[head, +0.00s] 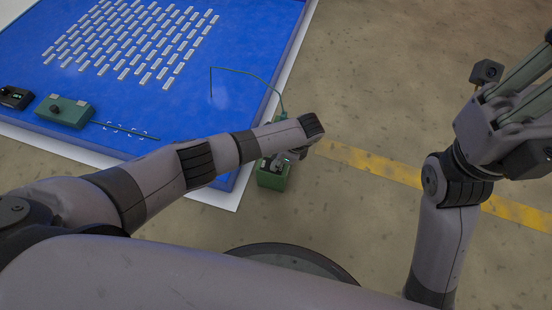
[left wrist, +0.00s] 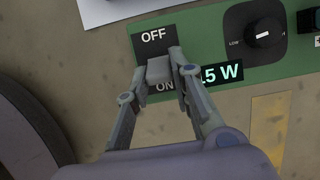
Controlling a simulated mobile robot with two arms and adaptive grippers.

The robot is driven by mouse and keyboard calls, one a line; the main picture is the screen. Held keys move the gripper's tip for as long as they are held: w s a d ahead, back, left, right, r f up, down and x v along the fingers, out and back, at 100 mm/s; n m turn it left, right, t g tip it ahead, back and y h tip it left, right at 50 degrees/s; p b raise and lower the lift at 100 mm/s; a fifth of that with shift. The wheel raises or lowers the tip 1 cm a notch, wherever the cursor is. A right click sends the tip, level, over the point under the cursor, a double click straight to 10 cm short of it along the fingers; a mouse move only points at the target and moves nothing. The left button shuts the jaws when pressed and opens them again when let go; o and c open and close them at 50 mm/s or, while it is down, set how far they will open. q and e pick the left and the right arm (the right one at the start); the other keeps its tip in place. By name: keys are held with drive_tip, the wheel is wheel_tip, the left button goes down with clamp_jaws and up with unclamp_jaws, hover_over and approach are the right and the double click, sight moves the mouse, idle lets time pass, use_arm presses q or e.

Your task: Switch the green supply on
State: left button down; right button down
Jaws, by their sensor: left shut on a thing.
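The green supply (head: 271,179) stands on the floor by the right edge of the blue panel in the head view, partly hidden by my left arm. In the left wrist view its green face (left wrist: 222,45) carries a black switch plate marked OFF above and ON below. A grey switch lever (left wrist: 158,70) stands out between the two words. My left gripper (left wrist: 160,66) is shut on this lever, one finger on each side. Which position the lever is in is unclear.
The blue panel (head: 190,115) bears rows of white strips, a green box (head: 65,111) and a black box (head: 15,97). A green wire (head: 255,75) runs to the supply. A dial (left wrist: 264,34) and a partly covered display ending in "5 W" (left wrist: 222,75) are beside the switch.

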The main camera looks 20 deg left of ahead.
use_arm(q)
drive_tip(key=shift+s+d+f, duration=0.1)
idle(0.4)
drive_tip(key=c, duration=1.4)
unclamp_jaws()
drive_tip(key=v, duration=1.2)
drive_tip(key=shift+d, duration=0.1)
